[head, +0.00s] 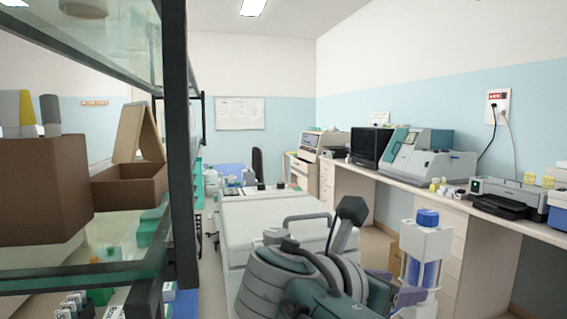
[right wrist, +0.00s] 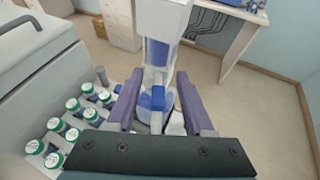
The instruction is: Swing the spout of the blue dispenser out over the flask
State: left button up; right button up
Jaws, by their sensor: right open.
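The blue dispenser (head: 427,238) stands upright at the lower right of the head view, with a white body, a blue cap and a blue cylinder. In the right wrist view the dispenser (right wrist: 161,20) is at the top middle, and a blue part (right wrist: 158,97), perhaps its spout, points towards the camera. My right gripper (head: 408,298) is by the dispenser's lower part. In the right wrist view the gripper (right wrist: 160,82) is open, with purple fingers either side of the dispenser; contact cannot be told. I cannot make out the flask. My left gripper is not in view.
Several green-capped bottles (right wrist: 72,135) stand left of the gripper in the right wrist view, beside a pale cabinet (right wrist: 35,60). A glass shelf (head: 95,250) with brown boxes fills the left of the head view. A long counter (head: 455,196) with instruments runs along the right wall.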

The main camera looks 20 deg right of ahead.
notch_tip(320, 180, up, 18)
jog(key=p, duration=0.1)
jog(key=shift+f, duration=0.1)
